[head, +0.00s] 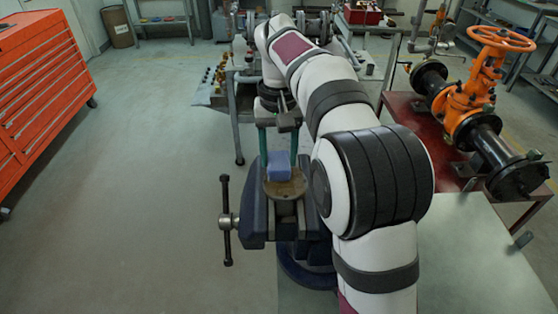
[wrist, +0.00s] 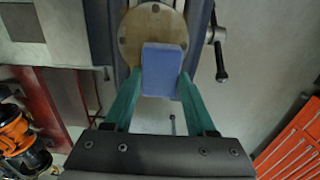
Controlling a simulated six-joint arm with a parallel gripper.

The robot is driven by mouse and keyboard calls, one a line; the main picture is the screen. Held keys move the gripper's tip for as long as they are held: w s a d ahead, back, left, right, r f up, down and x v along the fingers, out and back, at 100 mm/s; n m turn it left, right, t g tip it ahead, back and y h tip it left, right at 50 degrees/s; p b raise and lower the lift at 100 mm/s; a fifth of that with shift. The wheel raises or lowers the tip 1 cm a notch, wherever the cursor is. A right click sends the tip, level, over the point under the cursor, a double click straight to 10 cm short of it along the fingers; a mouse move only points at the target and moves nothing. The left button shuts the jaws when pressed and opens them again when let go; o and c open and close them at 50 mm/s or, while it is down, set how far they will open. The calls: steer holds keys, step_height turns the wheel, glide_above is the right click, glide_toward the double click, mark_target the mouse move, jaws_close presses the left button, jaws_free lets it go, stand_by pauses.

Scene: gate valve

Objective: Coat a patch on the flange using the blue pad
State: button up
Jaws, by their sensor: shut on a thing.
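The blue pad (head: 278,163) is held between the green fingers of my gripper (head: 278,158). In the wrist view the pad (wrist: 160,68) sits between the two fingertips (wrist: 160,82), which are shut on its sides. The flange (head: 290,190) is a round tan disc with several bolt holes, held at the dark blue vise (head: 256,208). In the wrist view the flange (wrist: 134,38) lies behind the pad, which hides its lower middle. The pad is over the flange; I cannot tell whether they touch. No coated patch can be made out.
The vise handle (head: 226,221) sticks out to the left. An orange gate valve (head: 478,98) with black pipe ends stands on a red table (head: 400,118) at the right. A red tool cabinet (head: 42,88) is at the left. The floor between cabinet and vise is clear.

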steer(key=shift+w, duration=0.85)
steer(key=shift+r, duration=4.1)
